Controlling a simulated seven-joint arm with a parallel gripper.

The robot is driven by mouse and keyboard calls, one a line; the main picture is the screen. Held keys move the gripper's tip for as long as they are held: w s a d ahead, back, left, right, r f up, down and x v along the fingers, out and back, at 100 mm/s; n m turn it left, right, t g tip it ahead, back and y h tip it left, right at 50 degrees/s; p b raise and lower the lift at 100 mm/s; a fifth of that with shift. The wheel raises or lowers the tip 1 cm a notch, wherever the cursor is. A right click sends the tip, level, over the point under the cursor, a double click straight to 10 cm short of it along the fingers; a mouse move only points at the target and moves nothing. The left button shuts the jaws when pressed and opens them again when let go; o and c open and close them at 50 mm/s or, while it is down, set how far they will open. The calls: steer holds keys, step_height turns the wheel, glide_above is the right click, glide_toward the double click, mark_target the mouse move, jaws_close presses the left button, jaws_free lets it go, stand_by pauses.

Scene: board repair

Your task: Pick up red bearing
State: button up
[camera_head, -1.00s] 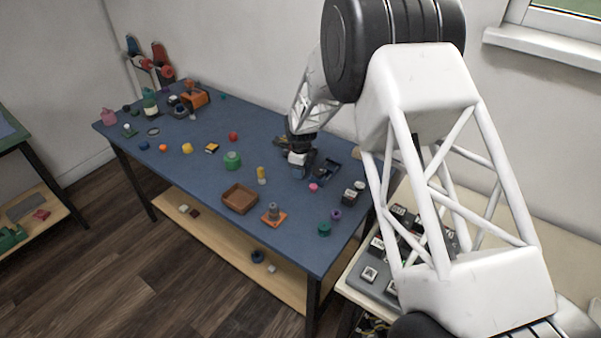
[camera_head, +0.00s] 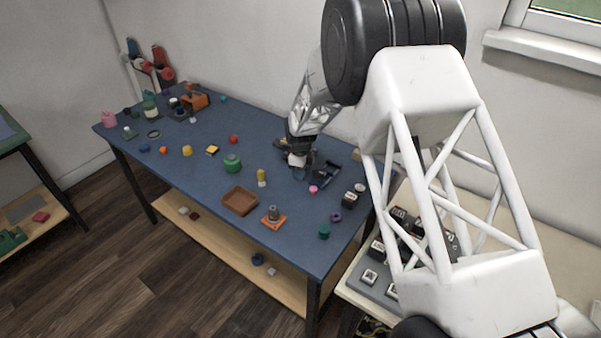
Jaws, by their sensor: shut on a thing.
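My gripper (camera_head: 305,170) is over the right part of the blue table, low near its surface, beside a dark tray. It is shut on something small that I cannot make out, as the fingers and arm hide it. A small round red piece (camera_head: 233,139) lies on the table to the left of my gripper, apart from it. A small pink piece (camera_head: 313,189) shows just below the fingertips; I cannot tell whether it touches them. No piece can be clearly told as a bearing at this size.
The blue table (camera_head: 200,165) holds many small parts. A brown tray (camera_head: 240,200), a green jar (camera_head: 232,163), a yellow peg (camera_head: 262,177) and an orange-based part (camera_head: 273,216) stand left of my gripper. The dark tray (camera_head: 329,172) is just right of it.

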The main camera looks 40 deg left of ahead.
step_height(320, 180, up, 10)
steer(key=shift+f, duration=0.15)
stand_by(0.4)
stand_by(0.4)
